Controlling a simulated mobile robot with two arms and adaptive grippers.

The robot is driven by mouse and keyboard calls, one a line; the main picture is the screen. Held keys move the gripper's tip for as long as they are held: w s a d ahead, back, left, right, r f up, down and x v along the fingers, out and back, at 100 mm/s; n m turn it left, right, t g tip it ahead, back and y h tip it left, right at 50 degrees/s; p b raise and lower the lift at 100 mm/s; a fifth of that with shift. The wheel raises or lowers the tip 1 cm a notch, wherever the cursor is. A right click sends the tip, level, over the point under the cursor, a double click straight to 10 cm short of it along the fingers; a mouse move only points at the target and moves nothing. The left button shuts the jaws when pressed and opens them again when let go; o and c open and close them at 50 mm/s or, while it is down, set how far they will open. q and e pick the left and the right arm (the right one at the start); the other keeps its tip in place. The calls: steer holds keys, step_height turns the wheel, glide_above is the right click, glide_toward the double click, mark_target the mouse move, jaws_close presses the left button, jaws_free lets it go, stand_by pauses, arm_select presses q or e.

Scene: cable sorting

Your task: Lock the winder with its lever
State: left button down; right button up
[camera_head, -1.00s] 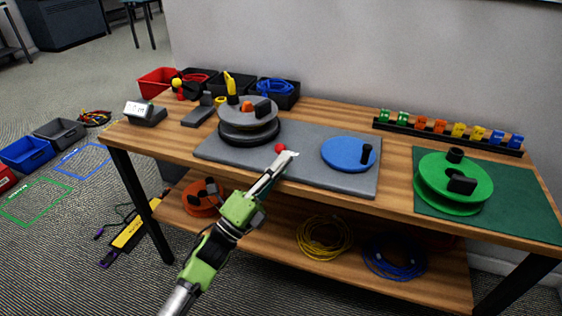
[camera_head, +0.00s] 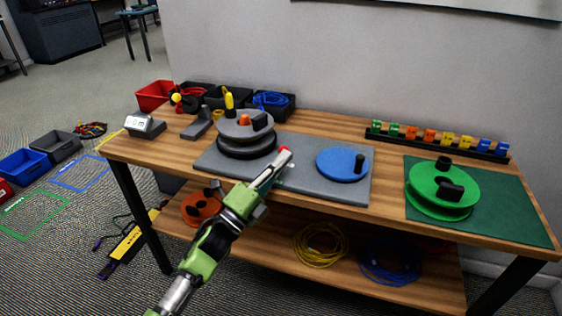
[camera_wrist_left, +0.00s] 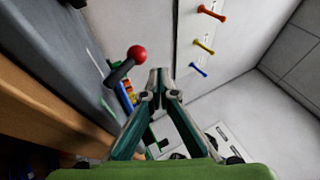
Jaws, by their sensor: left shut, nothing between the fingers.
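The winder is a grey base plate (camera_head: 330,192) on the bench, with a grey drum (camera_head: 240,131) at its left and a blue disc (camera_head: 338,166) at its right. The lever's red ball knob (camera_head: 284,150) shows at the tip of my left gripper (camera_head: 276,166), over the plate between drum and disc. In the left wrist view the red knob (camera_wrist_left: 137,53) tops a short dark arm, just left of the shut, empty fingertips (camera_wrist_left: 159,78). I cannot tell whether they touch. The lever's lower part is hidden in the head view. My right gripper is out of view.
A green reel (camera_head: 436,195) stands on a green mat at the right. A rack of coloured clips (camera_head: 440,142) lies along the back right, bins (camera_head: 272,105) at the back left. Cable coils (camera_head: 320,245) lie on the lower shelf.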

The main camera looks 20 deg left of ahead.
arm_select(q)
steer(key=v, duration=1.2)
steer(key=shift+s+r, duration=0.25)
